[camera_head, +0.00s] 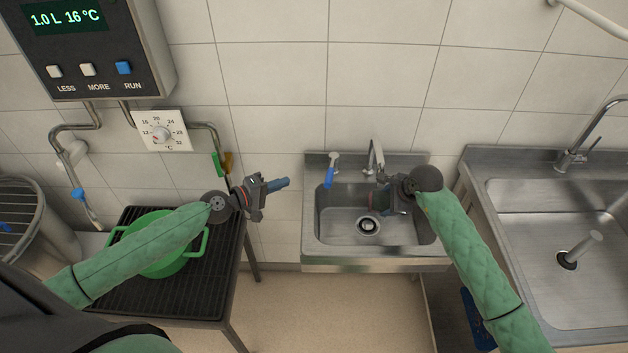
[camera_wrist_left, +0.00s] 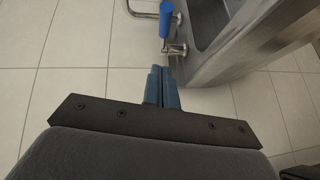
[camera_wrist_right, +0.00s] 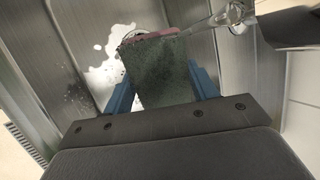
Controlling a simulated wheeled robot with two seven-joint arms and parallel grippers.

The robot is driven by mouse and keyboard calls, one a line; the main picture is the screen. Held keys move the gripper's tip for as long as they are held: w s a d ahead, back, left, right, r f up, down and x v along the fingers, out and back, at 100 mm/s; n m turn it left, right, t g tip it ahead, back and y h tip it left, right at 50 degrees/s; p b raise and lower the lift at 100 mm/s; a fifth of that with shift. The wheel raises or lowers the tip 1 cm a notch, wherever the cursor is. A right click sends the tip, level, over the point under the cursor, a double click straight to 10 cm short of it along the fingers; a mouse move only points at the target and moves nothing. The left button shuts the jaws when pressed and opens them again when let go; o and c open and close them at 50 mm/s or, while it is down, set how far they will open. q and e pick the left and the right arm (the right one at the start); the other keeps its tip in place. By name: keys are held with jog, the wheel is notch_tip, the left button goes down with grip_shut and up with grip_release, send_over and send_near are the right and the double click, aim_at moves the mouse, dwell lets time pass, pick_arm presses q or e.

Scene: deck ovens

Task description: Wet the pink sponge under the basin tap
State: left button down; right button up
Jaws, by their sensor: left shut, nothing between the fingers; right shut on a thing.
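The pink sponge (camera_wrist_right: 158,75) is between the fingers of my right gripper (camera_head: 386,203), inside the basin. In the right wrist view its dark green side faces the camera, with a pink edge at the top. The basin tap (camera_head: 375,156) stands at the basin's back. Clear water appears to come from its spout beside the sponge's upper edge, and a bright wet patch (camera_wrist_right: 105,62) shows on the basin floor. My left gripper (camera_head: 279,184) is shut and empty, left of the basin (camera_head: 312,232). A blue-handled lever (camera_head: 329,176) stands at the basin's back left.
A green pot (camera_head: 190,250) stands on a black slatted stand (camera_head: 130,300) at left, partly under my left arm. A control box (camera_head: 150,45) hangs above on the wall. A larger sink (camera_head: 590,285) is at right. Floor shows between stand and basin.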

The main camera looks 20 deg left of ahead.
pick_arm(q)
send_near(331, 169)
jog(key=shift+w+a, duration=0.5)
jog(key=shift+a, duration=0.15)
jog(key=shift+w+d+f, duration=0.1)
jog(key=shift+d+f, duration=0.1)
jog(key=shift+d, duration=0.45)
jog(key=shift+w+d+f, duration=0.1)
jog(key=shift+d+f, duration=0.15)
jog(key=shift+d, duration=0.45)
jog(key=shift+w+d+f, duration=0.1)
jog(key=shift+d+f, duration=0.1)
jog(key=shift+d, duration=0.45)
jog(key=d, duration=0.2)
jog(key=shift+s+d, duration=0.15)
jog(key=shift+d, duration=0.2)
pick_arm(e)
jog(key=shift+a, duration=0.15)
